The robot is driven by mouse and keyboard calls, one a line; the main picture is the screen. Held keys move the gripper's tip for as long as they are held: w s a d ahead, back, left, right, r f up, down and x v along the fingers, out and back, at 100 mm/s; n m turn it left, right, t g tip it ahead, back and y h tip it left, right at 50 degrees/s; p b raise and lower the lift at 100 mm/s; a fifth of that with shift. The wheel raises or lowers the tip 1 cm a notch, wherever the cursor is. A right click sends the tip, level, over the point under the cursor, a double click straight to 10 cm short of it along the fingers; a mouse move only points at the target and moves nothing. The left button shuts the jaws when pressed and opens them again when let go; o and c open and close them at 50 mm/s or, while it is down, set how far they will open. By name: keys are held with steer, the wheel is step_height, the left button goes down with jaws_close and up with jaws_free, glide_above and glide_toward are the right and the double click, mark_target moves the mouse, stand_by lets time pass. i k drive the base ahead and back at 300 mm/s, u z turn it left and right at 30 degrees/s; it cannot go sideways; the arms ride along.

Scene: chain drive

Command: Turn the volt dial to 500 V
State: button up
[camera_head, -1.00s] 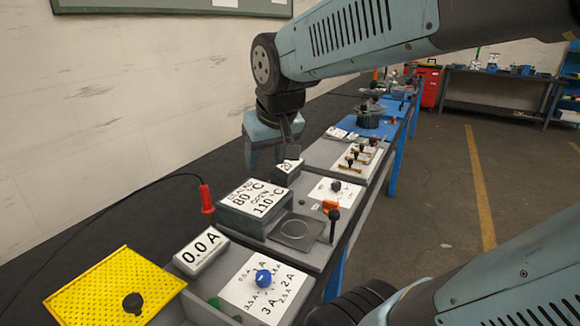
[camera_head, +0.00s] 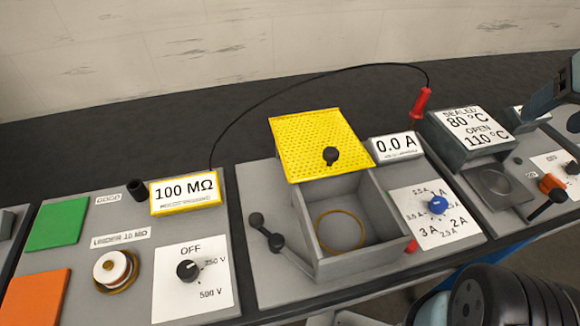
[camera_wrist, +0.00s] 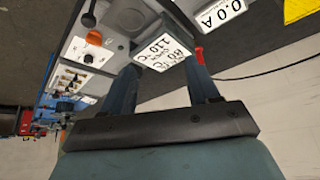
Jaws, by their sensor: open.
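The volt dial (camera_head: 187,270) is a small black knob on a white plate (camera_head: 170,299) marked OFF, 250 V and 500 V, at the lower left of the head view. OFF is above the knob, 250 V to its right and 500 V below right. A small light mark shows on the knob, but I cannot tell exactly where it points. My gripper (camera_wrist: 162,62) is open and empty in the wrist view, over the 80 °C / 110 °C sign box. Part of it shows at the head view's right edge, far right of the dial. The wrist view does not show the dial.
A 100 MΩ display (camera_head: 186,191) and a black post (camera_head: 137,190) stand behind the dial. A white-and-brass spool (camera_head: 113,269) is left of it. An open grey box (camera_head: 382,250) with a raised yellow lid (camera_head: 318,137) and a black-knobbed lever (camera_head: 265,231) are to its right.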

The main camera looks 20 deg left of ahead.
mark_target(187, 271)
steer(key=u, duration=0.25)
steer(key=k, duration=1.05)
steer(key=u, duration=0.45)
